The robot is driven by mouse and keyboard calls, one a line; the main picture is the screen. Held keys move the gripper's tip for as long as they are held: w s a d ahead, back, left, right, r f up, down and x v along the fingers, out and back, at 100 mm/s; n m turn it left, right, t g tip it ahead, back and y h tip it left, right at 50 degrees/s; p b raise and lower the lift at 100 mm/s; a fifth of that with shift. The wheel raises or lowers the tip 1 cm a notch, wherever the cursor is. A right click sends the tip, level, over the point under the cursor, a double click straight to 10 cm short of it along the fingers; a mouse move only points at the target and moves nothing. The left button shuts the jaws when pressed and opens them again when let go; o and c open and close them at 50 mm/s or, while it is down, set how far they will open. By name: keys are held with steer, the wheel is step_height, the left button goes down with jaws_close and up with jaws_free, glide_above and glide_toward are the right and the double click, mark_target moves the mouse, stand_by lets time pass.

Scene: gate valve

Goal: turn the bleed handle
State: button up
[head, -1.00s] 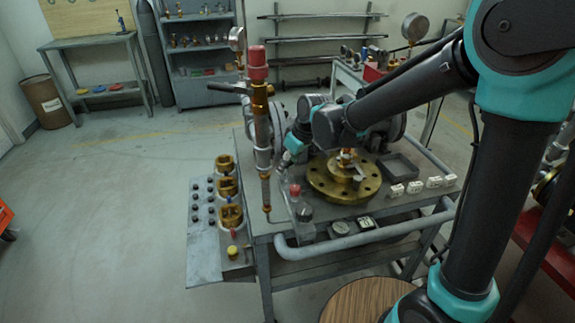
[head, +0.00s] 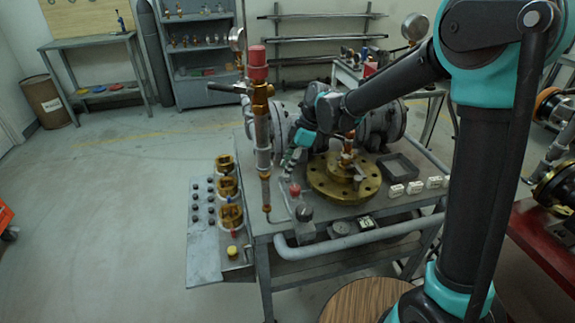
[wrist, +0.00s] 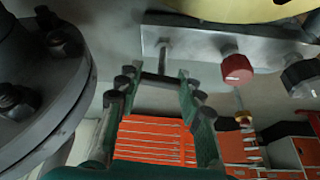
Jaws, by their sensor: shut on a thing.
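In the wrist view, the bleed handle (wrist: 163,58) shows as a thin metal stem from a grey plate, with a dark crossbar at its end. My gripper (wrist: 160,82) has its two green fingers on either side of the crossbar and is shut on it. The fingertips partly hide the bar's ends. In the head view, my gripper (head: 289,157) points down at the valve bench, right of the red-topped upright pipe (head: 260,95). The handle is too small or hidden to make out there. The grey gate valve body (head: 382,125) stands behind my forearm.
A red knob (wrist: 237,69) and a black knob (wrist: 300,76) sit on the same plate, right of my fingers. A bolted grey flange (wrist: 45,80) is close on the left. A brass flange (head: 343,182) lies on the bench. The floor at left is clear.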

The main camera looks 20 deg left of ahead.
steer(key=shift+n, duration=0.5)
steer(key=o, duration=1.2)
steer(key=v, duration=1.2)
steer(key=shift+w+a, duration=0.1)
steer(key=shift+w, duration=0.05)
